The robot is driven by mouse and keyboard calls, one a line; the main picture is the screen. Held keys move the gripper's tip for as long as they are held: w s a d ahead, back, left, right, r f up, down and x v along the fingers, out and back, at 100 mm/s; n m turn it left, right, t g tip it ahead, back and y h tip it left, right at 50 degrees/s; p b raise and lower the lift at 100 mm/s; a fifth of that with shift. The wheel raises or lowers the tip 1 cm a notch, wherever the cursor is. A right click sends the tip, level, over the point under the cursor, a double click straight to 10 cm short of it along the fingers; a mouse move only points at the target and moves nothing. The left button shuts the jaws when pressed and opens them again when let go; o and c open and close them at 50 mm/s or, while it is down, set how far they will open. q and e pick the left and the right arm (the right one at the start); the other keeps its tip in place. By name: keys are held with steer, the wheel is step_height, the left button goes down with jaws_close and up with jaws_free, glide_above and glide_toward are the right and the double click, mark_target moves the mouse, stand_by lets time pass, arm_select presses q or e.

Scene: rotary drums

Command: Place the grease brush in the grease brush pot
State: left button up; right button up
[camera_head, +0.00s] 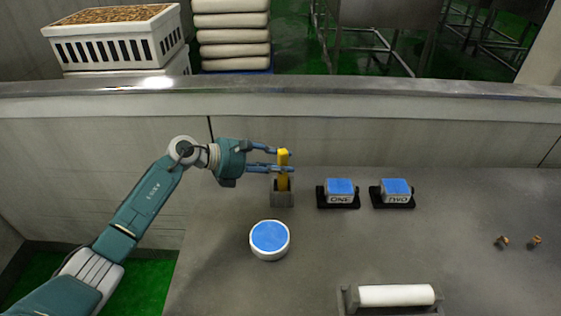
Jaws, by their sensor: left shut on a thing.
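My left gripper (284,160) reaches in from the left and is shut on the yellow grease brush (284,183). The brush stands upright, with its yellow handle between the fingers. Its lower end is down at the small grey pot (282,200), and the pot's front wall hides it. I cannot tell how deep the brush sits in the pot. My right gripper does not show.
A round white tub with a blue top (269,237) stands in front of the pot. Two blue-topped blocks (339,189) (396,189) sit in black holders to the right. A white roller (396,295) lies at the front. Small brass pieces (502,241) lie far right. A wall rises behind.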

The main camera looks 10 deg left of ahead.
arm_select(q)
steer(key=shift+f, duration=0.15)
steer(key=o, duration=1.1)
steer(key=shift+o, duration=0.2)
steer(key=shift+a+r, duration=0.1)
steer(key=shift+r, duration=0.1)
steer(key=b+v, duration=0.3)
steer(key=v, duration=0.8)
steer(key=shift+s+a+r+b, duration=0.2)
steer(key=shift+s+a+b, duration=0.05)
steer(key=shift+b, duration=0.05)
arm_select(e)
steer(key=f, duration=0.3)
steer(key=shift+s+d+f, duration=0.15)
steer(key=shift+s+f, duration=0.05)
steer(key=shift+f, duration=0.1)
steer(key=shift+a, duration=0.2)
